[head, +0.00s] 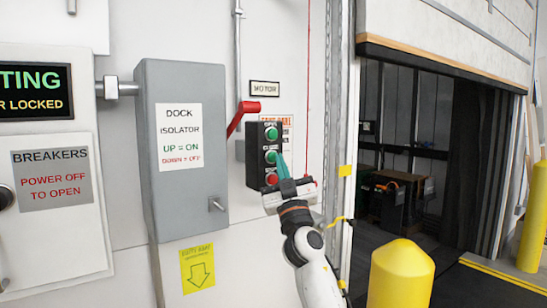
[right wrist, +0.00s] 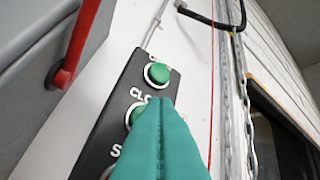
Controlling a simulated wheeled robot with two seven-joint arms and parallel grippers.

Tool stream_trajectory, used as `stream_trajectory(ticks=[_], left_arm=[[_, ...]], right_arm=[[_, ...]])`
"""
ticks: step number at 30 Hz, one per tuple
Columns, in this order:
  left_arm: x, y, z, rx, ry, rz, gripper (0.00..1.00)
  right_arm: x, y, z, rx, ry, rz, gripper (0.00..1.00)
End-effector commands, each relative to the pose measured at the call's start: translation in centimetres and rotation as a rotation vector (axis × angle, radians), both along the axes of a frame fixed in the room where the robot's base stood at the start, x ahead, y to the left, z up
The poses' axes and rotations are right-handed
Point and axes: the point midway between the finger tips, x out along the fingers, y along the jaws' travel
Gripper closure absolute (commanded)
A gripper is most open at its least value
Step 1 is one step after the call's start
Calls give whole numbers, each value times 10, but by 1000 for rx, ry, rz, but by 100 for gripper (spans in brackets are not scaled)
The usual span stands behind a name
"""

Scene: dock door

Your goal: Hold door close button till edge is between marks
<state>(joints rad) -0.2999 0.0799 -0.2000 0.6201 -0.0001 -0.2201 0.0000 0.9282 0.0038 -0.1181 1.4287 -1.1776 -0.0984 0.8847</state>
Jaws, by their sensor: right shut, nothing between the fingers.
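A black control box (head: 253,160) on the wall carries two green buttons and a red one. The upper green button (right wrist: 158,74) has a partly hidden label. The middle green button (head: 271,157), labelled "CLO…", is the close button (right wrist: 133,115). My right gripper (head: 281,160) is shut and empty, its teal fingertips at the close button and partly covering it in the right wrist view (right wrist: 160,103). I cannot tell whether they press it. The door (head: 450,35) is raised, its orange-brown bottom edge (head: 440,63) high in the opening. Yellow marks (head: 345,170) sit on the door frame, below that edge. My left gripper is out of view.
A red lever (head: 242,117) sticks out from the grey isolator box (head: 185,85), left of the control box. The red button (head: 272,179) is just below my fingers. Yellow bollards (head: 400,275) stand before the opening. Dark equipment (head: 400,195) is inside.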

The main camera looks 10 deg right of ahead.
Motion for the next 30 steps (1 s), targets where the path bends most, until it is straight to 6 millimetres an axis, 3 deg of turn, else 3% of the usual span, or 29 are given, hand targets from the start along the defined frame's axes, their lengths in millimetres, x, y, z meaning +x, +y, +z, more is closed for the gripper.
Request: stream_trajectory(ticks=[15,27,30], left_arm=[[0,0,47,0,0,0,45],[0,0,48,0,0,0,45],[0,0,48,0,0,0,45]], right_arm=[[-41,-16,3,-1,0,-1,100],[-47,-17,0,-1,1,-1,100],[-47,-21,-13,18,27,-12,100]])
